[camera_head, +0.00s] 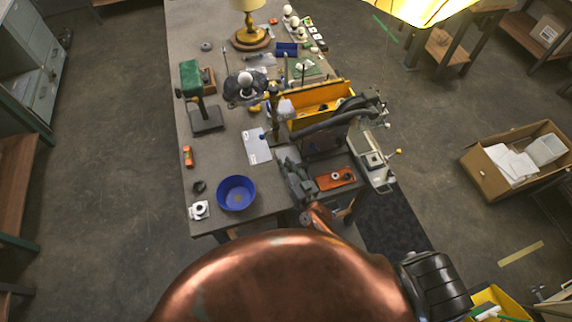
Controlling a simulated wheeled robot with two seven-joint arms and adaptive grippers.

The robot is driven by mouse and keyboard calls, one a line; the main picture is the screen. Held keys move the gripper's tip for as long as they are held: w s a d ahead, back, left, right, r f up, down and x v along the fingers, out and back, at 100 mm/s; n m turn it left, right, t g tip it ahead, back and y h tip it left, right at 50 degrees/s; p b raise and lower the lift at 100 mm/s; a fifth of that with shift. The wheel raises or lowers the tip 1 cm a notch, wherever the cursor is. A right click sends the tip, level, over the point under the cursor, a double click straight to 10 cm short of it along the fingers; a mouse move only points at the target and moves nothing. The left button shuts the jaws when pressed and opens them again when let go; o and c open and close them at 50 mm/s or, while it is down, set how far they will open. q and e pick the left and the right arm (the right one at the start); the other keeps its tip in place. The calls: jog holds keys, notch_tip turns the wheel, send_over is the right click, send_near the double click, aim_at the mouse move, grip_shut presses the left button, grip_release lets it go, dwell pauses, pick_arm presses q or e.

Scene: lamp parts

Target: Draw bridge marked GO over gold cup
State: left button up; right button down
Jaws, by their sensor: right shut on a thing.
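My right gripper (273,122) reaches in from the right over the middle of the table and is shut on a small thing. I cannot make out what that thing is, as the fingers and nearby parts cover it. A small gold-yellow piece (255,106), perhaps the gold cup, shows just left of the gripper, close to a dark stand with a white ball (245,79). I cannot tell whether it touches the gripper. No GO marking is readable, so I cannot pick out the bridge. My left gripper does not show.
A yellow open box (318,92) stands right of the gripper. A brass lamp (250,28) stands at the far end.

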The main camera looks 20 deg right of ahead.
jog(key=a+p+v, duration=0.2)
jog(key=a+v, duration=0.1)
jog(key=v, duration=1)
jog(key=shift+s+d, duration=0.25)
jog(key=shift+s, duration=0.1)
jog(key=c, duration=1.8)
grip_release()
jog(key=v, duration=1.2)
jog(key=shift+w+f, duration=0.1)
